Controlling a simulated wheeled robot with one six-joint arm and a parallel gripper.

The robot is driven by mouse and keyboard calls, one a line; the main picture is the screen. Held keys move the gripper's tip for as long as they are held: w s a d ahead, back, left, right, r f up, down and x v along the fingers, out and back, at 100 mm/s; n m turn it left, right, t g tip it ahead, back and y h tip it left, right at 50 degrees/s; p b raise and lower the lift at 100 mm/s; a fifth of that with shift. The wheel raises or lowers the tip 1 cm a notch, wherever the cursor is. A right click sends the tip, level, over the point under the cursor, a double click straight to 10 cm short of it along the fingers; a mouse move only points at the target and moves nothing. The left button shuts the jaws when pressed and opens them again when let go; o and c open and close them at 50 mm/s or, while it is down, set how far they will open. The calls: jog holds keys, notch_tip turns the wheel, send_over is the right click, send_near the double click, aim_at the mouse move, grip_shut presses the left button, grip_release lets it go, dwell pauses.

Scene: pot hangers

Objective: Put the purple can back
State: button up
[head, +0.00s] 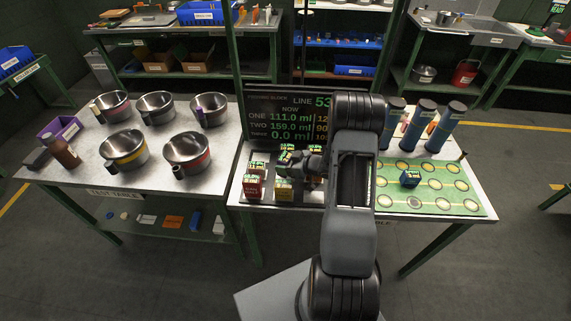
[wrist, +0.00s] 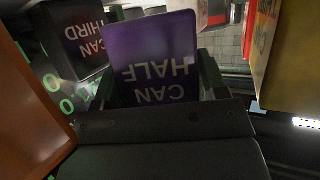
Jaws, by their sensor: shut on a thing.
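The purple can (wrist: 155,62), labelled "CAN HALF", shows upside down in the wrist view between the fingers of my gripper (wrist: 155,95). The gripper is shut on it. In the head view my gripper (head: 292,163) is low over the left part of the right table, among a group of cans; I cannot make out the purple can clearly there. A dark can (wrist: 82,38) labelled "CAN THIRD" is close on the left in the wrist view. Whether the purple can touches the table is hidden.
A red can (head: 253,188) and a yellow can (head: 284,191) stand near the table's front edge. A blue can (head: 410,179) stands on the green mat (head: 440,199). The display (head: 290,115) is behind; several blue cylinders (head: 418,122) are at back right. Pots (head: 124,150) fill the left table.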

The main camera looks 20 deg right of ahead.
jog(key=o, duration=1.1)
jog(key=shift+s+a+f, duration=0.15)
jog(key=shift+s+f, duration=0.15)
jog(key=shift+f, duration=0.4)
jog(key=shift+r, duration=0.25)
jog(key=w+r+v, duration=0.1)
jog(key=v, duration=0.6)
notch_tip(320, 180, up, 16)
jog(key=w+m+h, duration=0.2)
jog(key=m+h, duration=0.2)
jog(key=h, duration=0.7)
jog(key=s+a+r+m+g+y, duration=0.1)
jog(key=s+a+r+g, duration=0.1)
jog(key=s+a, duration=0.5)
jog(key=s+a+r+m+g+y, duration=0.1)
jog(key=s+a+r+m+g, duration=0.1)
jog(key=s+a+g, duration=0.2)
jog(key=s+a, duration=0.3)
jog(key=s, duration=0.5)
jog(key=shift+r+m+y, duration=0.15)
jog(key=shift+m+y, duration=0.15)
jog(key=shift+s+a, duration=0.1)
jog(key=shift+a, duration=0.05)
